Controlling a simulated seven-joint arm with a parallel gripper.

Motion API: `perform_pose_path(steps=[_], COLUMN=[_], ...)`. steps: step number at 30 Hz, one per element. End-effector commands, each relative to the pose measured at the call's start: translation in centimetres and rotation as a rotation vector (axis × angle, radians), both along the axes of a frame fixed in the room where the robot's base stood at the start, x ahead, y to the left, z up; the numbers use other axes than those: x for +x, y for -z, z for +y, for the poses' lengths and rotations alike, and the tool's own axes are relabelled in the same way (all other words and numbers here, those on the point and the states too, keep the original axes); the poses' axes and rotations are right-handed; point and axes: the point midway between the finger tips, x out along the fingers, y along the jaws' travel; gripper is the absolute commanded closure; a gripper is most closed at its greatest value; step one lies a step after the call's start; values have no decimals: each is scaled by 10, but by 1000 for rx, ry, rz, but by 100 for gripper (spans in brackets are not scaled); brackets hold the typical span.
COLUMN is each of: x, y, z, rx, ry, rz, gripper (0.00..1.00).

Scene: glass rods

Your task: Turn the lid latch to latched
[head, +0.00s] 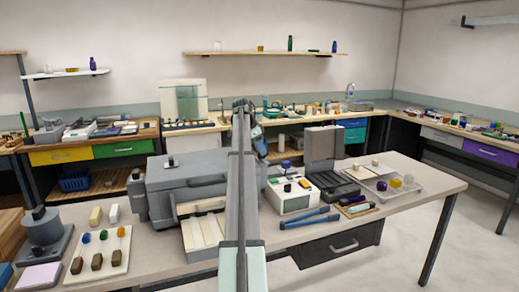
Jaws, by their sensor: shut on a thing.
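A large grey lidded machine (195,180) stands on the near bench, left of my arm, with its lid down. A small dark knob with a light base (171,161) stands up on its top left. I cannot tell whether this knob is the lid latch, or how the latch is turned. My arm rises through the middle of the picture and covers the machine's right end. Part of my wrist shows past the arm's right side, but my gripper's fingers are hidden behind the arm.
A white device with coloured buttons (291,195) and an open grey case (325,160) stand right of my arm. Blue-handled tools (308,218) lie in front. A clear tray with jars (395,185) is farther right. A white board with coloured knobs (100,252) lies front left.

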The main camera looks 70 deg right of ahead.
Motion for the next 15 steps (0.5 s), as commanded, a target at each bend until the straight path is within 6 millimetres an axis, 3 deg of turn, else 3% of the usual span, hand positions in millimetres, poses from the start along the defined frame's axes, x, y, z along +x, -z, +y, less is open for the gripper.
perform_pose_path(steps=[15], x=[2], y=[0], z=[-3], rx=[2], ry=[103], rz=[0], gripper=[100])
